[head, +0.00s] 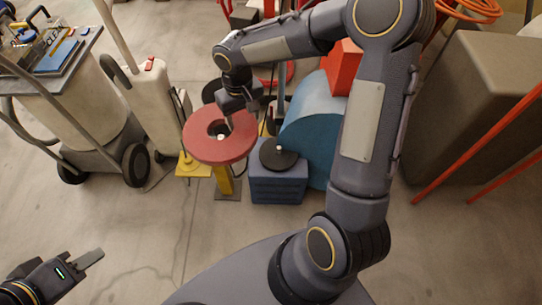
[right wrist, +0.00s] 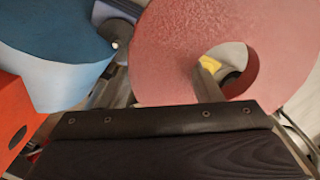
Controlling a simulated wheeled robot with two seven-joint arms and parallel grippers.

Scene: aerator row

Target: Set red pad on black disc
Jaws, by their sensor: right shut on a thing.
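The red pad (head: 196,141) is a thick ring with a hole in its middle. My right gripper (head: 231,121) is shut on its ring, with a finger reaching into the hole. The right wrist view shows the pad (right wrist: 185,55) large, with a metal finger (right wrist: 209,84) at its hole. The black disc (head: 278,158) lies on a blue box (head: 278,188), just right of the pad and apart from it. My left gripper (head: 82,262) is low at the left, away from both; its jaw gap does not show clearly.
A yellow post (head: 224,182) stands under the pad in the head view. A blue drum (head: 312,125) and an orange box (head: 343,65) are right of the black disc. A wheeled cart (head: 95,130) stands at the left. The floor (head: 150,225) in front is clear.

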